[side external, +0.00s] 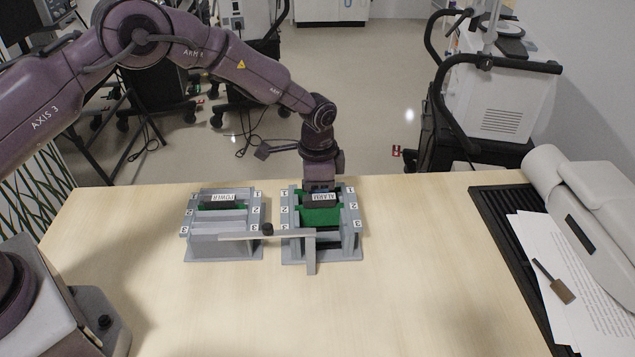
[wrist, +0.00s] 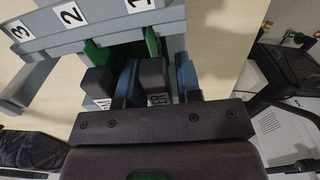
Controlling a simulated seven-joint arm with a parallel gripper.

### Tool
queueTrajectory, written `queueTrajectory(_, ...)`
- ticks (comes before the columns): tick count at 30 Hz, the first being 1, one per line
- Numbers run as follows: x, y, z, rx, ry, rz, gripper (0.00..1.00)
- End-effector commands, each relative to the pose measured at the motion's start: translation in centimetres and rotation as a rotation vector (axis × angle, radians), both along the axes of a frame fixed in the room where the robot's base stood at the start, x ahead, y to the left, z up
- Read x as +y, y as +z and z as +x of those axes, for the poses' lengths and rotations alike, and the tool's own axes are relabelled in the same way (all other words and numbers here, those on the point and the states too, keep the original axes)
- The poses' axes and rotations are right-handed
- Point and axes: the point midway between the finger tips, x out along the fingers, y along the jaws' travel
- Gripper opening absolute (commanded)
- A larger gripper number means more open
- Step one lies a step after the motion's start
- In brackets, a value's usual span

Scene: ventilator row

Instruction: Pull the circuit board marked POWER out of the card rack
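My gripper (side external: 320,187) is over the right card rack (side external: 293,256), just behind the board marked ALARM (side external: 320,198). In the wrist view my gripper's blue-padded fingers (wrist: 157,80) stand either side of a dark handle (wrist: 152,72). A small gap seems to show on its right, so they look open around it. A second handle (wrist: 95,82) lies left of the fingers.
A grey bar (side external: 270,237) with a dark knob (side external: 267,229) lies across the fronts of both racks. The table (side external: 420,285) between is clear.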

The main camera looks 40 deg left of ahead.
Motion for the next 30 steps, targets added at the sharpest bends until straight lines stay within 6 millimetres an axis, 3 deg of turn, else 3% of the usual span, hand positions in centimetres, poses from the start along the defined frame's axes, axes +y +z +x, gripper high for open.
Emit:
queueTrajectory(3, 0.0, 0.0, 0.0, 0.000, 0.000, 0.000, 0.32)
queueTrajectory(8, 0.0, 0.0, 0.0, 0.000, 0.000, 0.000, 0.00)
queueTrajectory(9, 0.0, 0.0, 0.0, 0.000, 0.000, 0.000, 0.00)
queueTrajectory(10, 0.0, 0.0, 0.0, 0.000, 0.000, 0.000, 0.14)
queueTrajectory(12, 0.0, 0.0, 0.0, 0.000, 0.000, 0.000, 0.00)
queueTrajectory(23, 0.0, 0.2, 0.0, 0.000, 0.000, 0.000, 0.00)
queueTrajectory(30, 0.0, 1.5, 0.0, -0.001, 0.000, 0.000, 0.00)
